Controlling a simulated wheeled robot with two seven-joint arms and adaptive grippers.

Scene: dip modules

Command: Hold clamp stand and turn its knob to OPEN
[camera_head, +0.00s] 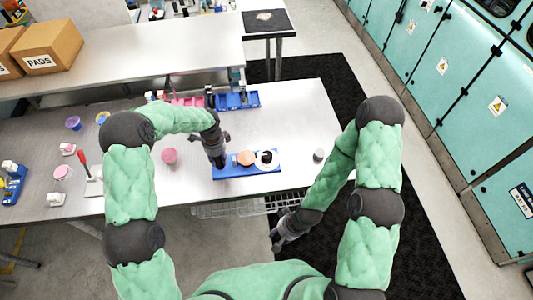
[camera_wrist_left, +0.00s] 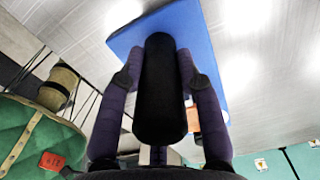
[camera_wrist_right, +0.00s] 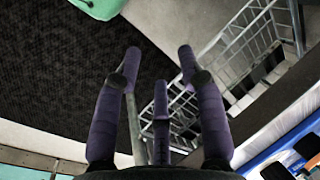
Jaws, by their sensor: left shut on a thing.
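The clamp stand has a flat blue base (camera_head: 232,172) on the table, left of my right arm. A black upright post (camera_wrist_left: 160,95) rises from the base in the left wrist view. My left gripper (camera_head: 217,160) is over the left end of the base, its fingers shut around the post. An orange round part (camera_head: 246,158) and a white disc with a black centre (camera_head: 270,163) sit to the right on the base. I cannot read any OPEN mark or tell the knob's setting. My right gripper (camera_wrist_right: 160,62) is open and empty, low in front of the table edge.
A small grey cylinder (camera_head: 318,155) stands right of the stand. A pink cup (camera_head: 169,156) is to its left. Blue bins (camera_head: 238,100) are behind. A wire basket (camera_head: 235,208) hangs below the front edge, near my right gripper.

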